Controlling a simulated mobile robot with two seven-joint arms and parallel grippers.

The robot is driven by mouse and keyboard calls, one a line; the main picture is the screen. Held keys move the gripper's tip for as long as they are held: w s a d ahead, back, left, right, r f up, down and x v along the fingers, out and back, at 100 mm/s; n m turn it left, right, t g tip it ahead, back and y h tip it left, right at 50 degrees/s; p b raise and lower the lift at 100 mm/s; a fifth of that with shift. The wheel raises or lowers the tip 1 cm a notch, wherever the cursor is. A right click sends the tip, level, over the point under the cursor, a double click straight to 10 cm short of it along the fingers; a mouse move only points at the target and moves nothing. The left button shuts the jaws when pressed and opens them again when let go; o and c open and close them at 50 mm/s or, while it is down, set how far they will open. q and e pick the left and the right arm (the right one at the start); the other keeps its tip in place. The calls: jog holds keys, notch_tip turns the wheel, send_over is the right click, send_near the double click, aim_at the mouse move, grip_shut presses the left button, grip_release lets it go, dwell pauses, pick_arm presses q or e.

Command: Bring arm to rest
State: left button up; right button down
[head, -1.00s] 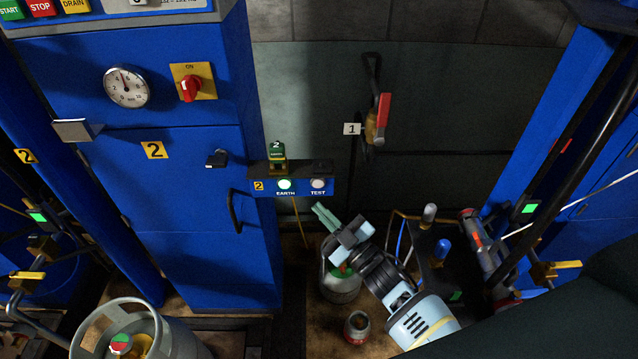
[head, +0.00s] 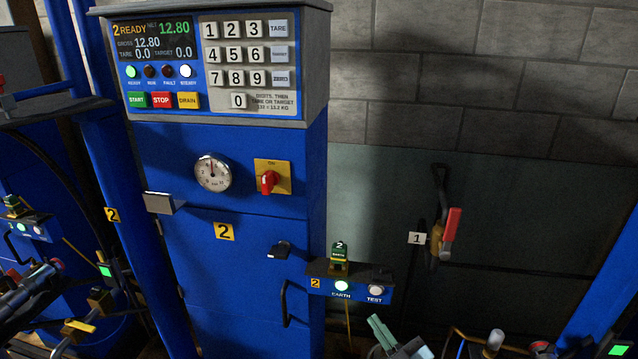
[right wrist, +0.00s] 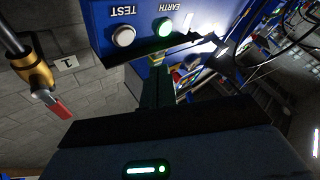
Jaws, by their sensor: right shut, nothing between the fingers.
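My right gripper (head: 381,334) shows at the bottom edge of the head view, just below and right of the small blue EARTH/TEST box (head: 322,285). Its pale fingers are shut with nothing between them, and it stands apart from the box in the picture. The rest of my right arm is cut off by the frame. In the right wrist view the dark fingers (right wrist: 157,92) point toward the EARTH/TEST box (right wrist: 100,40), whose EARTH lamp glows green-white. My left gripper is not in view.
The blue scale cabinet (head: 230,185) carries a panel (head: 212,66) reading 2 READY, 12.80. A dial (head: 213,172) and a red switch (head: 268,181) sit below it. A red-handled valve (head: 450,230) marked 1 is on the grey wall. Another blue station stands at the left.

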jog(key=s+d+f+m+g+h, duration=0.35)
jog(key=s+f+m+h, duration=0.25)
jog(key=s+f, duration=0.8)
jog(key=s+f+m+g+h, duration=0.1)
jog(key=s+f+g, duration=0.1)
jog(key=s, duration=0.7)
jog(key=s+f+m+g, duration=0.1)
jog(key=s+f+g, duration=0.2)
jog(key=s, duration=0.7)
jog(key=shift+s+d+f+m+g+h+p, duration=0.2)
jog(key=shift+s+d+m+g+h+p, duration=0.15)
jog(key=shift+g, duration=0.5)
jog(key=shift+a, duration=0.1)
